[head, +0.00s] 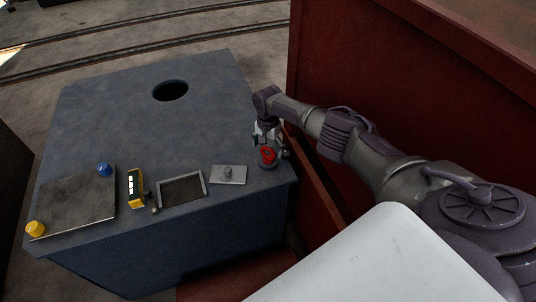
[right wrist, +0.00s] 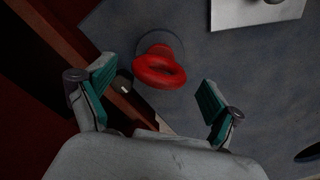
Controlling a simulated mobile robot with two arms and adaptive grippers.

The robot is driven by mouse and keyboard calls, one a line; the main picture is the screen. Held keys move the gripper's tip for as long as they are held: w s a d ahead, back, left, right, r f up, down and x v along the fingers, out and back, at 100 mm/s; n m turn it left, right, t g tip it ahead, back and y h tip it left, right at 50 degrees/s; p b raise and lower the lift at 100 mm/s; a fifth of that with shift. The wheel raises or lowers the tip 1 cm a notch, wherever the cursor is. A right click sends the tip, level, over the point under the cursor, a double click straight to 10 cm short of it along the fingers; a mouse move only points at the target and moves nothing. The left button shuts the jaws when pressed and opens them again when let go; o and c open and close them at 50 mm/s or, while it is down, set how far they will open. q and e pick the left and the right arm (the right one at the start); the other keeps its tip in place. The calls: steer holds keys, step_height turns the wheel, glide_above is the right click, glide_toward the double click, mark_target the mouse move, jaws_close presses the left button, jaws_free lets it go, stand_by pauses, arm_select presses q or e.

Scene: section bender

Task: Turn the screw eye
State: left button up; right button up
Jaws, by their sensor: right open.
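The red screw eye (head: 268,155) stands on a round dark base near the right front corner of the blue-grey machine top. In the right wrist view, the red ring of the screw eye (right wrist: 159,68) lies ahead of the fingers and between their lines. My right gripper (head: 270,140) is right at the screw eye in the head view and partly covers it. In the right wrist view, my right gripper (right wrist: 155,92) is open, with teal pads on both sides and nothing between them. My left gripper is not in view.
The machine top (head: 130,125) carries a light plate with a knob (head: 228,174), an empty framed recess (head: 181,189), a yellow device (head: 135,188), a blue knob (head: 104,169) and a yellow knob (head: 35,229). A round hole (head: 170,91) is farther back. A dark red wall (head: 350,75) stands close on the right.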

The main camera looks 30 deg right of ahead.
steer(key=shift+f, duration=0.15)
steer(key=c, duration=1.1)
steer(key=shift+c, duration=0.2)
steer(key=shift+n, duration=0.4)
steer(key=n, duration=0.4)
steer(key=shift+f+n+b, duration=0.1)
steer(key=shift+n+b, duration=0.2)
steer(key=shift+b, duration=0.1)
steer(key=n, duration=0.4)
steer(key=shift+n, duration=0.3)
steer(key=o, duration=1.1)
steer(key=shift+o, duration=0.2)
